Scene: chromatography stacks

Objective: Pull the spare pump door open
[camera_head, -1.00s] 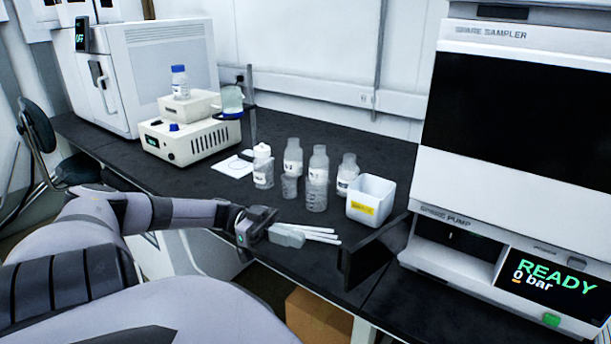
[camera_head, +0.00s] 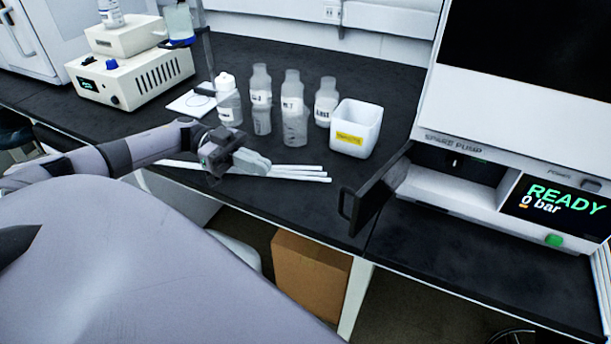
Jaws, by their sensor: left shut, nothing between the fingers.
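The spare pump (camera_head: 468,170) stands on the bench at the right, with its label above a dark opening. Its dark door (camera_head: 376,190) stands swung out from the left side of the front, with a handle on its face toward the left. The pump's recess is exposed to the right of the door. My left gripper (camera_head: 262,166) is shut and empty above the bench, to the left of the door and apart from it. My right gripper is not in view.
A white bin (camera_head: 356,128) with a yellow label and several bottles (camera_head: 293,108) stand behind my left gripper. Thin white rods (camera_head: 300,172) lie on the bench beside it. A stirrer-like box (camera_head: 135,75) is at the back left. A cardboard box (camera_head: 310,275) is below the bench.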

